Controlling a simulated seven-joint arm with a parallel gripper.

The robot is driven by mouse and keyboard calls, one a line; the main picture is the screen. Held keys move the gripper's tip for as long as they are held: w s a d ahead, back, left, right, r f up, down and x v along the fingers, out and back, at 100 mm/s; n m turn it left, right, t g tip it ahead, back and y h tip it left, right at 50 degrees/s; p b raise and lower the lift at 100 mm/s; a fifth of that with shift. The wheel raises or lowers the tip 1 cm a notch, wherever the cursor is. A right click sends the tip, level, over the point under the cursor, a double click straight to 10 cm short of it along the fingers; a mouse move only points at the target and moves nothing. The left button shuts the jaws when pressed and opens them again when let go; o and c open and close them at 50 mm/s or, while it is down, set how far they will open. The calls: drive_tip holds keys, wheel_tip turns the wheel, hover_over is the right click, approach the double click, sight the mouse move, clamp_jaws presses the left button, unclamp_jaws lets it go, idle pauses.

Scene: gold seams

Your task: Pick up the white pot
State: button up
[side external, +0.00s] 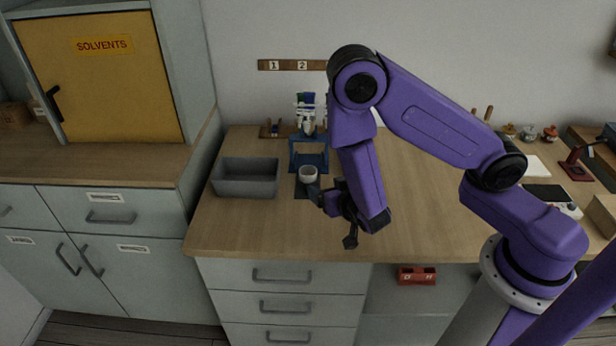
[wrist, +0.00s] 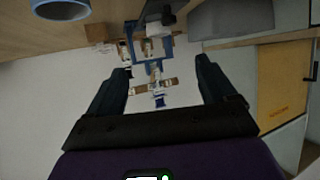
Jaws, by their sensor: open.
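The white pot (side external: 308,174) is small and round and stands upright on a dark pad in front of a blue frame (side external: 309,155). In the wrist view, which is upside down, the white thing before the frame appears to be the pot (wrist: 158,29). My gripper (side external: 333,221) is to the right of and nearer than the pot, apart from it. In the wrist view its two fingers (wrist: 162,65) are spread with nothing between them.
A grey bin (side external: 245,178) stands left of the pot; it also shows in the wrist view (wrist: 230,20). A pale blue round thing (wrist: 62,9) is close to the wrist camera. The solvents cabinet (side external: 100,75) stands far left. The bench front is clear.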

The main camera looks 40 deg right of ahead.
approach(305, 169)
drive_tip(key=shift+w+f, duration=0.3)
drive_tip(key=shift+f, duration=0.3)
drive_tip(key=x, duration=0.3)
drive_tip(key=shift+w+d+r, duration=0.1)
drive_tip(key=shift+w+d, duration=0.25)
drive_tip(key=shift+d, duration=0.05)
drive_tip(key=shift+w+d+f, duration=0.2)
drive_tip(key=shift+w+f, duration=0.1)
drive_tip(key=shift+w, duration=0.3)
drive_tip(key=c, duration=1.2)
drive_tip(key=shift+r, duration=0.1)
